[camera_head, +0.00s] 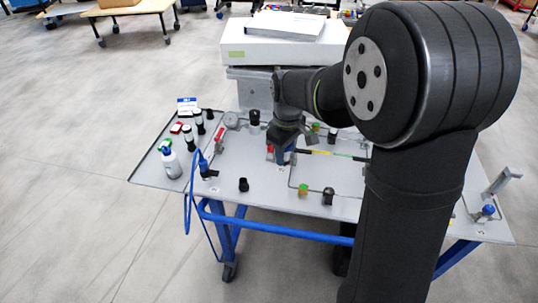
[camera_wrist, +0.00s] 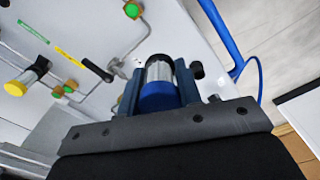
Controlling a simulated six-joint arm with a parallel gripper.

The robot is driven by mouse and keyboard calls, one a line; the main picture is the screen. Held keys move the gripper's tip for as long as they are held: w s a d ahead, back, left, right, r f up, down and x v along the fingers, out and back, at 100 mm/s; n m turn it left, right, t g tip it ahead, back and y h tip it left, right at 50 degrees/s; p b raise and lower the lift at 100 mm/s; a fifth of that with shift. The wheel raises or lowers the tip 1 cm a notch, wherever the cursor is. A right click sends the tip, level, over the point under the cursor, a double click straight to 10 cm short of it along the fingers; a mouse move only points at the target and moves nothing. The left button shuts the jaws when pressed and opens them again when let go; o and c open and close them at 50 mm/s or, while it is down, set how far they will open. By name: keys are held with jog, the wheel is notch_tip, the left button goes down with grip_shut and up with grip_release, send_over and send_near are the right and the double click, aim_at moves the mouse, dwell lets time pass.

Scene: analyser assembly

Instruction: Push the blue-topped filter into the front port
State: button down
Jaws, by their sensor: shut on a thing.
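The blue-topped filter (camera_wrist: 159,90) is a silver and dark cylinder with a blue cap, held between the blue fingers of my gripper (camera_wrist: 159,94) in the wrist view. Its far end points at the light grey panel; I cannot tell whether it touches a port. In the head view my gripper (camera_head: 283,152) is low over the middle of the panel, and the filter cannot be made out separately. The front port cannot be identified with certainty; the filter and fingers hide the spot beneath them.
The panel (camera_head: 228,160) carries thin pipes, a red-handled valve (camera_head: 270,149) and a green-topped fitting (camera_head: 303,190). A black knob (camera_wrist: 197,70) stands close beside the right finger. A spray bottle (camera_head: 170,160) stands on the left tray. A blue cable (camera_head: 190,200) hangs off the front edge.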

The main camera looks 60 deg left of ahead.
jog(key=w+d+f+m, duration=0.2)
jog(key=w+d+m, duration=0.1)
jog(key=w+d, duration=0.75)
jog(key=shift+a+f, duration=0.25)
jog(key=shift+f, duration=1.35)
jog(key=shift+a+f, duration=0.2)
jog(key=shift+f, duration=1.4)
jog(key=shift+f, duration=0.4)
jog(key=shift+w+f, duration=0.1)
jog(key=shift+f, duration=0.2)
jog(key=shift+f, duration=0.45)
jog(key=c, duration=0.9)
grip_release()
jog(key=shift+c, duration=0.2)
